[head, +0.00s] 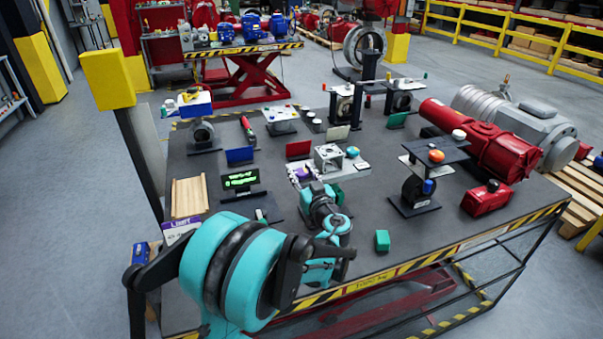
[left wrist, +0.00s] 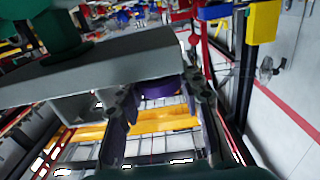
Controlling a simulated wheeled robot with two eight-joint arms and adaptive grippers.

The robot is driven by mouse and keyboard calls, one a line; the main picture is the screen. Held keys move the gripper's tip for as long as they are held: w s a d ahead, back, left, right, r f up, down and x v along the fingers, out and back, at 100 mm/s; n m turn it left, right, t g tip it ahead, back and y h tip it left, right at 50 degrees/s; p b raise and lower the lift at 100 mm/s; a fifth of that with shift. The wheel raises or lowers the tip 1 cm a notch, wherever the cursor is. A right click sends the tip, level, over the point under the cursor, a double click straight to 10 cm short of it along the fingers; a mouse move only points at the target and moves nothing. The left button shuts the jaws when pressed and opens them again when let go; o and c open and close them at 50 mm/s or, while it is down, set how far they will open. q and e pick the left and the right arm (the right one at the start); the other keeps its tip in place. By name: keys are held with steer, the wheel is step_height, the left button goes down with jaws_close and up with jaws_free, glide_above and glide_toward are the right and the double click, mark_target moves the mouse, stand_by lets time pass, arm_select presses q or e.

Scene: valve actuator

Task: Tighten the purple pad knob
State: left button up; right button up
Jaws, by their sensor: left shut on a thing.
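The purple pad knob (left wrist: 160,88) sits under the edge of a grey plate in the left wrist view. My left gripper (left wrist: 160,98) has a finger on either side of it and is shut on it. In the head view my teal left arm reaches in from the lower left, and the left gripper (head: 310,189) is at the near side of a small fixture with purple on it (head: 302,172). The arm and gripper hide much of the knob there. My right gripper is in neither view.
The dark table (head: 370,215) has a striped edge. A grey block fixture (head: 328,157) stands just behind the gripper. A dark display (head: 240,179) and wooden tray (head: 189,197) are to the left. A green block (head: 382,240) and black stand (head: 420,192) are to the right.

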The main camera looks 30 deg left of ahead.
arm_select(q)
steer(key=m+t+h, duration=0.3)
steer(key=h, duration=0.1)
steer(key=shift+s+a+m+t+h, duration=0.1)
steer(key=shift+a+m+t+h, duration=0.1)
steer(key=shift+m+t+h, duration=0.15)
steer(key=shift+d+m+t+h, duration=0.1)
steer(key=shift+m+t+h, duration=0.55)
steer(key=shift+m+h, duration=0.45)
steer(key=m+h, duration=0.2)
steer(key=h, duration=0.1)
steer(key=m+t+h, duration=0.1)
steer(key=h, duration=0.2)
steer(key=shift+m+b, duration=0.35)
steer(key=shift+b, duration=0.05)
steer(key=m+h, duration=0.2)
steer(key=h, duration=0.1)
steer(key=m+g+h, duration=0.1)
steer(key=m+h, duration=0.1)
steer(key=h, duration=0.2)
steer(key=shift+m+h, duration=0.25)
steer(key=shift+m, duration=0.05)
steer(key=shift+m+g+h, duration=1.5)
steer(key=shift+m+h, duration=0.3)
steer(key=shift+h, duration=0.6)
